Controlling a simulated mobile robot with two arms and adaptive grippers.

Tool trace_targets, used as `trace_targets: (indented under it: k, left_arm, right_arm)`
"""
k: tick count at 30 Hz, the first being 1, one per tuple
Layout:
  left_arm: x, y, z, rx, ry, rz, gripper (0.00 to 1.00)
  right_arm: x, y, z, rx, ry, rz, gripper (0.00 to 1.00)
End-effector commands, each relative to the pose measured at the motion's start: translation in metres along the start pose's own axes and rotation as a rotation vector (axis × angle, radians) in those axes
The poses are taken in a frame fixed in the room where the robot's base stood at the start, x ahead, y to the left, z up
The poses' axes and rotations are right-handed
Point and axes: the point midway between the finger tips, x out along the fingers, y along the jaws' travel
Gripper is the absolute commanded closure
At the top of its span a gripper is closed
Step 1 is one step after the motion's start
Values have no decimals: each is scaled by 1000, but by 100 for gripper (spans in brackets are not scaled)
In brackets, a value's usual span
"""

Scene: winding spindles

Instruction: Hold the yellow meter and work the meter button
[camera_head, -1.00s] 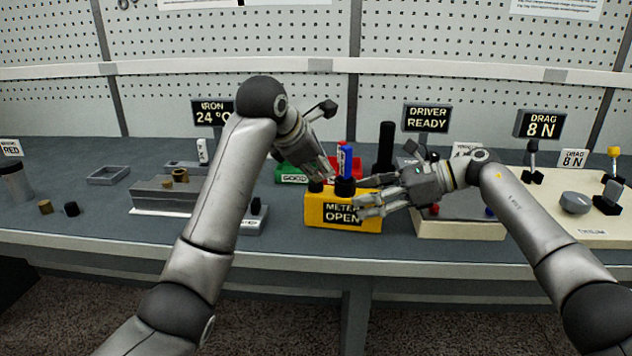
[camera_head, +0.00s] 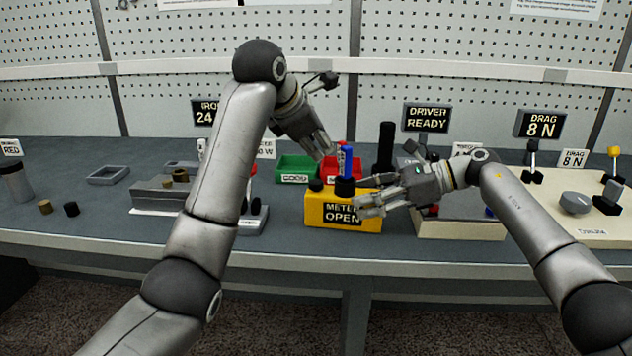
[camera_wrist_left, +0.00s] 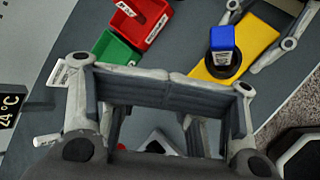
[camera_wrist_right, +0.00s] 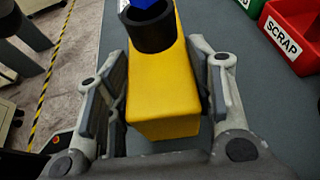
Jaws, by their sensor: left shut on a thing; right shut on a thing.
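The yellow meter (camera_head: 312,207) stands on the bench with a "METER OPEN" display on its front. A black button (camera_head: 316,185) sits on its top left. A blue piece (camera_head: 345,160) stands upright in a black round socket (camera_head: 345,187) on its top right; it also shows in the left wrist view (camera_wrist_left: 222,40). My right gripper (camera_head: 368,204) is shut on the meter from the right; the right wrist view shows the yellow body (camera_wrist_right: 163,85) between its fingers. My left gripper (camera_head: 326,150) is above and behind the meter, apart from it, its fingertips together with nothing visible between them.
A green bin (camera_head: 297,166) and a red bin (camera_head: 335,165) stand behind the meter. A black post (camera_head: 385,147) rises behind its right side. A grey fixture (camera_head: 160,195) is on the left, a cream board (camera_head: 560,215) on the right. The front bench edge is clear.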

Motion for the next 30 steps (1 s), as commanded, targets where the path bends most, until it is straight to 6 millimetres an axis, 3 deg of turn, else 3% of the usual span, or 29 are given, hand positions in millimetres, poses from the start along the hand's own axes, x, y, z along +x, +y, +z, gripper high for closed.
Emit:
trace_targets:
  k: [7,27,28,30]
  left_arm:
    - [-13,9,10,0,-1,-1,97]
    - [-13,9,10,0,0,0,97]
    - [-13,9,10,0,0,0,97]
    - [-13,9,10,0,0,0,97]
  right_arm:
    - [0,0,-3,2,4,-1,86]
    - [0,0,-2,2,4,-1,86]
    - [0,0,-2,2,4,-1,49]
    - [0,0,-2,2,3,-1,40]
